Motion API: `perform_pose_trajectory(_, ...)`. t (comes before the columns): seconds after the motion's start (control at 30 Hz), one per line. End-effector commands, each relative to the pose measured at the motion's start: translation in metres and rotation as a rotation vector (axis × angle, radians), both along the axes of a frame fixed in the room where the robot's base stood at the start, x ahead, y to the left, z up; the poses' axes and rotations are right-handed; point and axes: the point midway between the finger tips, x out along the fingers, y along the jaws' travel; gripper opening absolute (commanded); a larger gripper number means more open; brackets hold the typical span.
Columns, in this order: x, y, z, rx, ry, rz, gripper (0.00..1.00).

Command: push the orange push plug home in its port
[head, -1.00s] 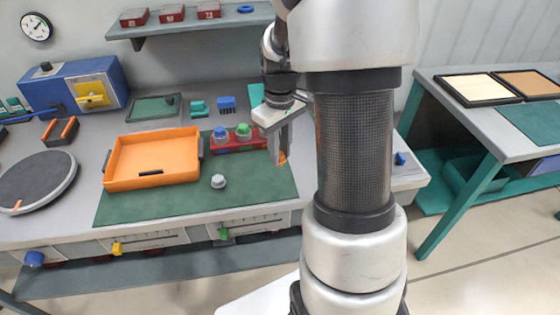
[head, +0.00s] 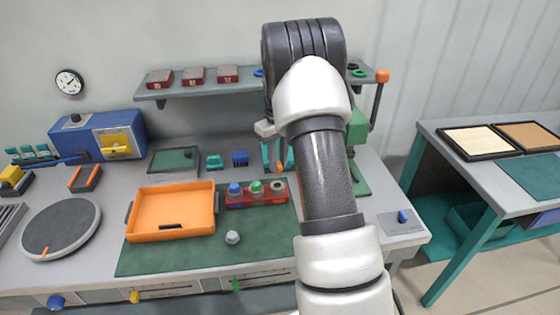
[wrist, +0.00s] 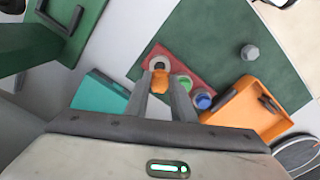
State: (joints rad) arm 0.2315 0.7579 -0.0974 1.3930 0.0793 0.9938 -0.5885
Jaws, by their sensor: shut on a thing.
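My gripper (wrist: 160,84) is shut on the orange push plug (wrist: 160,82), which shows between its fingertips in the wrist view. In the head view the arm hides much of the gripper, and a bit of the plug (head: 280,167) shows above and behind the red block (head: 243,203). The red block (wrist: 186,68) holds a blue plug (head: 235,188) and a green plug (head: 256,186). At its right end is a pale ring with a dark centre (head: 278,185), an open port. In the wrist view that port (wrist: 159,63) lies just beyond the plug; the plug appears apart from it.
An orange tray (head: 135,225) stands left of the red block on the green mat (head: 270,255). A grey knob (head: 232,237) sits in front of the block. A teal block (wrist: 98,94) is beside the gripper. A green stand (head: 358,128) rises behind my arm at right.

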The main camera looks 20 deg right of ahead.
Motion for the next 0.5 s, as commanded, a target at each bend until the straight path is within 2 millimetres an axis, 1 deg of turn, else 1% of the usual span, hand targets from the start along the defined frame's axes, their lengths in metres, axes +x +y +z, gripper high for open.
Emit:
perform_pose_trajectory(0.27, -0.001, 0.000, -0.022, 0.000, 0.001, 0.000, 0.01)
perform_pose_trajectory(0.5, -0.001, 0.000, -0.044, 0.000, 0.001, 0.001, 0.01)
